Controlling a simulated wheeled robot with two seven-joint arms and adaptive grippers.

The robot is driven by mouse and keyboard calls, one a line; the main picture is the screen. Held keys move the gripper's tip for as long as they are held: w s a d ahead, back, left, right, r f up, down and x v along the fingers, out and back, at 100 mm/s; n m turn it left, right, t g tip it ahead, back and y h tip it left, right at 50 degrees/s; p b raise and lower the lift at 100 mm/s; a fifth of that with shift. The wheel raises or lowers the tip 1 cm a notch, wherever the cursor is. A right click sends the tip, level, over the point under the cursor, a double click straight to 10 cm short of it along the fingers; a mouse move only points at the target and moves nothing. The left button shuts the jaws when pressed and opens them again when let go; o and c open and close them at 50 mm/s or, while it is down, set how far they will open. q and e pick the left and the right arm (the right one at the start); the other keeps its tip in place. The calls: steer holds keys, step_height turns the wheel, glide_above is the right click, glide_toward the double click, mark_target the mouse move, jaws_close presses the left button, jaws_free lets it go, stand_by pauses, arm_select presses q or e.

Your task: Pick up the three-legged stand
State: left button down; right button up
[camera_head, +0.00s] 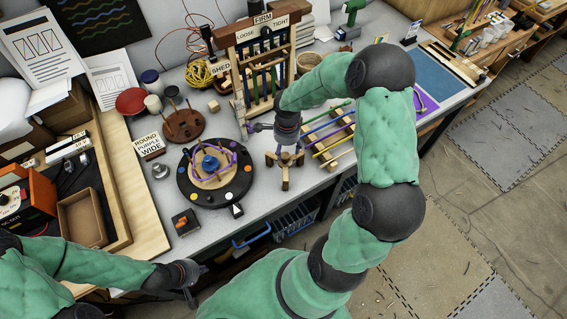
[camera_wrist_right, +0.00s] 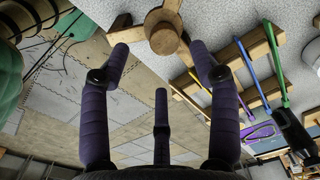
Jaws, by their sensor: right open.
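The three-legged stand (camera_head: 285,168) is a small wooden piece with spreading legs, on the grey bench near its front edge. In the right wrist view the stand (camera_wrist_right: 164,30) shows a round post in the middle, with its legs spreading from it. My right gripper (camera_head: 279,143) is just above it, fingers spread and empty. In the right wrist view the purple fingers of the gripper (camera_wrist_right: 162,66) are apart, with the stand just beyond their tips and not touched. My left gripper (camera_head: 197,284) is low at the left, by the bench's front edge, its fingers apart and empty.
A round black turntable (camera_head: 186,187) with coloured knobs stands left of the stand. A wooden rack with coloured rods (camera_head: 325,135) lies close on its right. A tall wooden frame (camera_head: 237,75) stands behind. The bench drops to the floor in front.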

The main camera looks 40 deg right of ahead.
mark_target(285, 155)
steer(key=shift+w+d+f, duration=0.1)
steer(key=shift+w+f, duration=0.1)
steer(key=shift+f, duration=1.45)
steer(key=shift+w+d+f, duration=0.1)
steer(key=shift+w+f, duration=0.1)
steer(key=shift+f, duration=1.4)
steer(key=shift+a, duration=0.1)
jaws_close()
